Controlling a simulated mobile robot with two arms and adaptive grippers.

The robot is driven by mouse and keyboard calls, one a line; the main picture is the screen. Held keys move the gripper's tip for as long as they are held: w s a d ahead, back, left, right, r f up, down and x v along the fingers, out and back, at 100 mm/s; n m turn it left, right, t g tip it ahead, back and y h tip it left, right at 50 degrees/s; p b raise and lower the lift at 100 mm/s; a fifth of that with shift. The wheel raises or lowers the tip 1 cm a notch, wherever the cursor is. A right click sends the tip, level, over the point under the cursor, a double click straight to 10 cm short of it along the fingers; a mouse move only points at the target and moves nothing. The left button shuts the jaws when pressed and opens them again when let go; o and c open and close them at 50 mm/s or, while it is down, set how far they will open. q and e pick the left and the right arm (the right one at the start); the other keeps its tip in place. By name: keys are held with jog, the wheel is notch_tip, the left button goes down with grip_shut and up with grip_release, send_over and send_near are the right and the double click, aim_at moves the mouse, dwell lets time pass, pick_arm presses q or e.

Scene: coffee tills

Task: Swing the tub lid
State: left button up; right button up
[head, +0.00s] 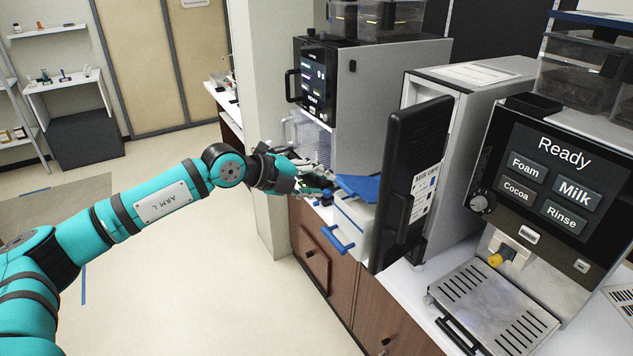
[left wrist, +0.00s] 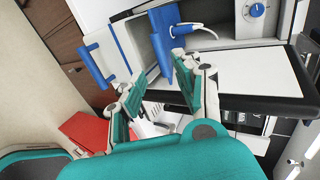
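The tub (head: 352,222) is a white box with a blue handle on the counter, beside an open black machine door. Its blue lid (head: 362,188) shows at its top, seemingly tilted. In the left wrist view the tub (left wrist: 108,38) is at upper left, and the blue lid (left wrist: 163,45) appears raised near my fingertips. My left gripper (head: 318,186) is at the tub's left side in the head view. In the left wrist view my left gripper (left wrist: 159,70) has its fingers apart, pointing at the lid. I cannot tell whether a finger touches it. My right gripper is not in view.
The open black door (head: 412,175) stands close to the tub's right. A grey machine (head: 390,90) stands behind the tub. A coffee machine (head: 545,180) with a drip tray is at right. Wooden cabinets (head: 315,265) are below. Open floor lies at left.

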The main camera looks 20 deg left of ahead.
aim_at(342, 187)
pick_arm(q)
jog(key=b+x, duration=0.2)
jog(key=x, duration=0.5)
jog(key=shift+w+d+f, duration=0.2)
jog(key=shift+d, duration=0.05)
jog(key=shift+w+r, duration=0.1)
jog(key=shift+c, duration=0.7)
grip_shut()
